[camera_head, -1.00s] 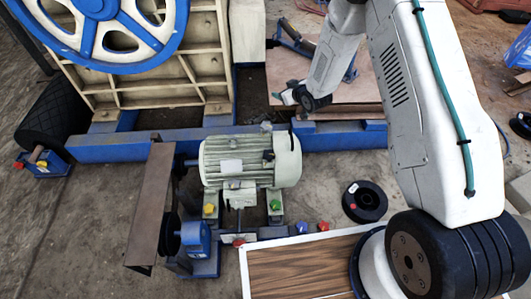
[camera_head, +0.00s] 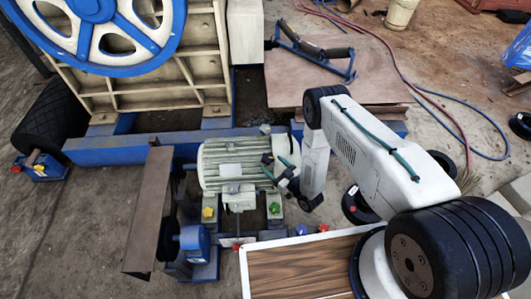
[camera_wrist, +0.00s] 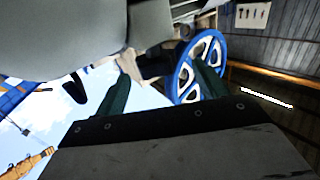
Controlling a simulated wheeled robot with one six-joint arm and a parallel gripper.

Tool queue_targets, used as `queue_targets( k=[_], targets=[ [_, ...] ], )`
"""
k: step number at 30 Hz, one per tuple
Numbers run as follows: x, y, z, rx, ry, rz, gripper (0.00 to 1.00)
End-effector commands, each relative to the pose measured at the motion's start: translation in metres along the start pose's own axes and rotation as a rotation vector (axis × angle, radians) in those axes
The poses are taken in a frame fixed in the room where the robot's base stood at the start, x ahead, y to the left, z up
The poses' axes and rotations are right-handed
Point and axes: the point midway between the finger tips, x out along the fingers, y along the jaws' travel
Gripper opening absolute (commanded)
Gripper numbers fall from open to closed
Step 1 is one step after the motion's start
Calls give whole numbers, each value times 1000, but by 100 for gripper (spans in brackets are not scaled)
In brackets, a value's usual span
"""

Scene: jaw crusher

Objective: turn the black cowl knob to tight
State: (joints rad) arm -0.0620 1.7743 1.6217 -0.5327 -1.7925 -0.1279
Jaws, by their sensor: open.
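The pale green motor (camera_head: 225,165) stands on its blue base in the head view. A small black knob (camera_head: 267,157) shows on the right part of its housing, beside my fingers. My gripper (camera_head: 271,169) is at the motor's right end, close to this knob; I cannot tell whether it touches. In the wrist view my two dark green fingers (camera_wrist: 160,92) are spread apart. A dark shape (camera_wrist: 155,65) shows between and beyond them; I cannot tell whether it is the knob. A smooth grey-green surface, likely the motor, fills the upper left there (camera_wrist: 60,25).
Yellow (camera_head: 208,212), green (camera_head: 275,208) and red (camera_head: 323,228) knobs sit low around the motor. A rusty belt guard (camera_head: 148,210) stands left of it. The big blue and white flywheel (camera_head: 100,30) is behind. A wood-topped panel (camera_head: 300,268) lies in front.

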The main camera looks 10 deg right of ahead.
Motion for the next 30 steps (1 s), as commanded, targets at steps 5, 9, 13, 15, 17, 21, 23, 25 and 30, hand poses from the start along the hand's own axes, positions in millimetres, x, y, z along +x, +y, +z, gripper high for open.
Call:
queue_targets(
  k=[5, 9, 13, 15, 17, 21, 23, 25, 30],
  targets=[
    [21, 8, -1, -2, 3, 10, 72],
    [42, 13, 0, -2, 2, 17, 72],
    [58, 13, 0, -1, 0, 18, 72],
    [64, 13, 0, -1, -1, 17, 72],
    [67, 13, 0, -1, 0, 17, 72],
    [70, 12, 0, 0, -1, 17, 72],
    [70, 12, 0, 0, -1, 16, 72],
    [70, 12, 0, 0, -1, 16, 72],
    [70, 12, 0, 0, -1, 16, 28]
  ],
)
